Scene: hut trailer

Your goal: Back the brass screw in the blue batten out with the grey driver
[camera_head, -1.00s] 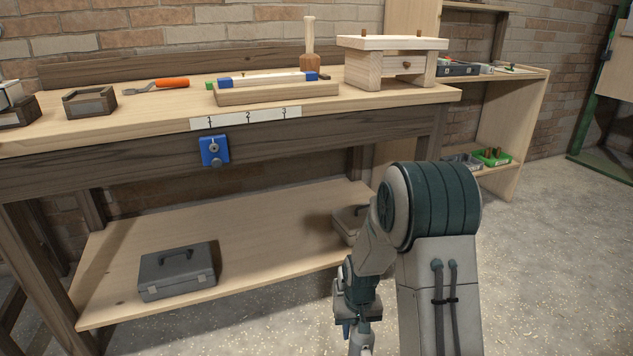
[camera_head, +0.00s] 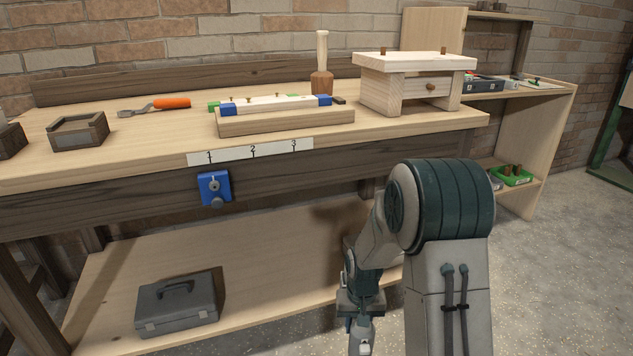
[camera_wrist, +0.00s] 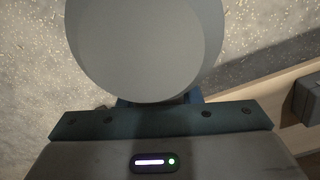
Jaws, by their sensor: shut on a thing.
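A pale batten with blue ends (camera_head: 228,108) lies on a wooden block (camera_head: 285,122) on the workbench. Small brownish bits stick up along it; they are too small to tell which is the brass screw. My gripper (camera_head: 358,338) hangs low in front of the bench, at the bottom edge of the head view, well apart from the batten. In the wrist view a large round grey end, seemingly of the grey driver (camera_wrist: 145,45), fills the space before my gripper, which is shut on it. It hides the fingertips and the driver's far end.
The workbench (camera_head: 120,158) carries an orange-handled tool (camera_head: 170,103), a mallet (camera_head: 321,70), a wooden stand (camera_head: 415,65) and an open box (camera_head: 78,130). A blue fixture (camera_head: 214,187) is on its front. A grey toolbox (camera_head: 178,303) sits on the lower shelf.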

